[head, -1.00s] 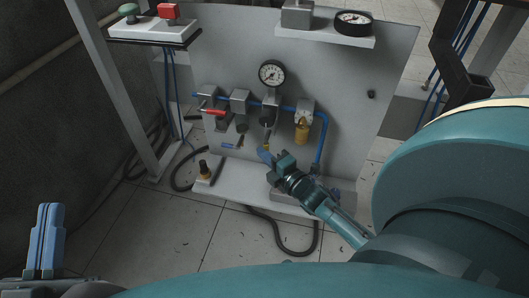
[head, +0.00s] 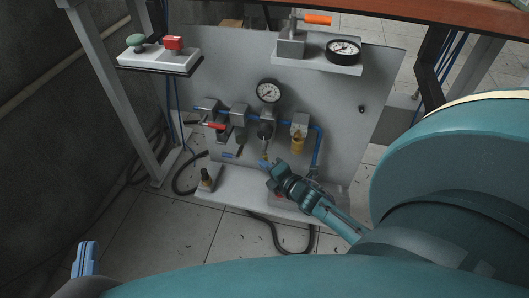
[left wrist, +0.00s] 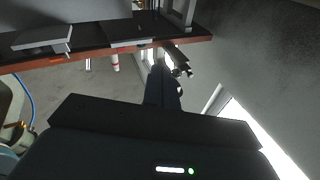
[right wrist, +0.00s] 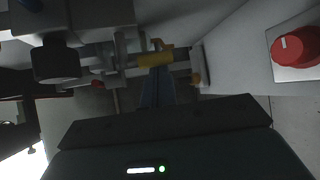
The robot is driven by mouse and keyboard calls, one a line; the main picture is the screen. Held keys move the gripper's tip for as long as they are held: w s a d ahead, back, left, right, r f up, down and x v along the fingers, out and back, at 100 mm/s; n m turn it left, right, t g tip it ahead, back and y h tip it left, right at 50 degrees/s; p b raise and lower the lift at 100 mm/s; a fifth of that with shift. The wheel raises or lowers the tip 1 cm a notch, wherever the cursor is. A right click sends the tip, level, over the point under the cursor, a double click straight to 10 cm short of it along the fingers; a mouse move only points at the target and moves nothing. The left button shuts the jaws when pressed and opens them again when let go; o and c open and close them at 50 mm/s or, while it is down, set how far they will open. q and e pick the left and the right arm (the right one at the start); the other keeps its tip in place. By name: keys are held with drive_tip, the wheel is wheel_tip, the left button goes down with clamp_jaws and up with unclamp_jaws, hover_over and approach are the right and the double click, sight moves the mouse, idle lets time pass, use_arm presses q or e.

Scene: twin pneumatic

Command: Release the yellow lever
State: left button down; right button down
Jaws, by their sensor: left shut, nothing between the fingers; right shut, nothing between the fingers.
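The yellow lever (right wrist: 154,60) shows in the right wrist view, lying across just beyond the tips of my right gripper (right wrist: 156,78). I cannot tell whether the tips touch it. In the head view my right gripper (head: 265,165) reaches the lower middle of the grey panel, its blue fingers together, below the row of valves. The lever is small and mostly unclear there. My left gripper (head: 87,258) is shut and empty at the lower left, away from the panel. Its closed fingers also show in the left wrist view (left wrist: 160,88).
The panel (head: 225,60) carries a gauge (head: 269,91), a red lever (head: 216,126) and a brass-coloured bowl (head: 298,143). An orange lever (head: 317,19) stands on its upper shelf. A button box (head: 160,58) is left. A red knob (right wrist: 294,46) shows in the right wrist view.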

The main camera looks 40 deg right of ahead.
use_arm(q)
drive_tip(key=s+a+r+n+g+y+p, duration=0.2)
drive_tip(key=a+r+n+g+y+p, duration=0.2)
drive_tip(key=p, duration=1)
drive_tip(key=shift+a+r, duration=0.25)
drive_tip(key=shift+r, duration=0.65)
use_arm(e)
drive_tip(key=n+g+h, duration=0.1)
drive_tip(key=s+d+r+n+g+h, duration=0.1)
drive_tip(key=g, duration=0.1)
drive_tip(key=r+g, duration=0.1)
drive_tip(key=g, duration=0.1)
drive_tip(key=shift+s+d+n+h, duration=0.15)
drive_tip(key=shift+d+n+h, duration=0.2)
drive_tip(key=shift+n+h, duration=0.05)
use_arm(q)
drive_tip(key=shift+s, duration=0.15)
drive_tip(key=shift+f, duration=0.1)
use_arm(e)
drive_tip(key=shift+w+a+f, duration=0.15)
drive_tip(key=shift+w+a, duration=0.45)
drive_tip(key=shift+a, duration=0.05)
